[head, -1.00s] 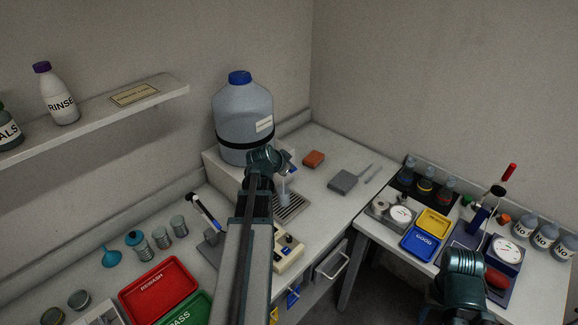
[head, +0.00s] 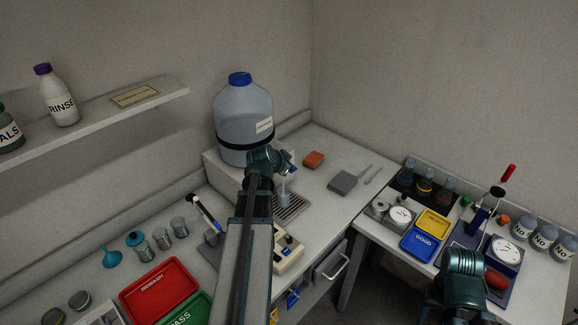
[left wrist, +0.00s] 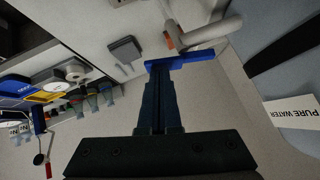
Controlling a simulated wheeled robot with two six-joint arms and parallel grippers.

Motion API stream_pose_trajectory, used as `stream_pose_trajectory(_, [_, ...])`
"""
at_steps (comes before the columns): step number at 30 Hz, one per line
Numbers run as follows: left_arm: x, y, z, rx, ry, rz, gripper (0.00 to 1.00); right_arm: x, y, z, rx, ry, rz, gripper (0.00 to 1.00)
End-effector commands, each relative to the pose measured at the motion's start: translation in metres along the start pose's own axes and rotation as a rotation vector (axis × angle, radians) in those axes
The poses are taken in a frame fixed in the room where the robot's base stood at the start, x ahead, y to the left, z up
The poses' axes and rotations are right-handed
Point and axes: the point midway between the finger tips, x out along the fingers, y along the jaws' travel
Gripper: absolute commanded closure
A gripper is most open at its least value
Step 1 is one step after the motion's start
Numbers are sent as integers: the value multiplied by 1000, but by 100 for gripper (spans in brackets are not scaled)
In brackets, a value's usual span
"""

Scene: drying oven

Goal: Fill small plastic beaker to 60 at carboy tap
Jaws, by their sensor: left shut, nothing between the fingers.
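The carboy (head: 244,108) is a grey-blue jug with a blue cap, standing on a raised block at the back of the bench. Its tap has a grey body (left wrist: 212,32) and a blue lever (left wrist: 190,60) in the left wrist view. My left gripper (left wrist: 160,72) is shut and empty, its fingertips at the lever; I cannot tell whether they touch. My left arm hides much of the tap in the head view. A small pale beaker (head: 284,199) appears below the tap, over the drip grate (head: 294,206); its water level is unreadable. My right gripper (head: 464,264) is over the right table, jaws unclear.
An orange block (head: 314,159) and a grey slab (head: 343,182) lie right of the tap. A red tray (head: 158,290) and several small jars stand at the left. The right table holds a yellow tray (head: 433,222), a blue tray (head: 423,243), scales and bottles.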

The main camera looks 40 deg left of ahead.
Motion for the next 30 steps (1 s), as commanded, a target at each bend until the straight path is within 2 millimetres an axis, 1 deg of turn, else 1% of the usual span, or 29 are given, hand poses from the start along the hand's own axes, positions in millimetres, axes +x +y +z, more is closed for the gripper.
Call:
stream_pose_trajectory(1, [-3, -2, -3, 0, 0, 0, 100, -5, 0, 0, 0, 0, 0, 50])
stream_pose_trajectory(6, [-8, -4, -8, 0, 0, 0, 100, -12, 1, 1, 0, 0, 0, 50])
stream_pose_trajectory(20, [-9, -4, -10, 0, 0, 0, 100, -13, 1, 1, 1, 0, 0, 50])
stream_pose_trajectory(26, [-16, -3, -22, 2, 1, 1, 100, -26, 2, 2, 3, 0, -1, 50])
stream_pose_trajectory(30, [-25, -2, -37, 1, 1, 2, 100, -42, 4, 2, 6, 0, -1, 50])
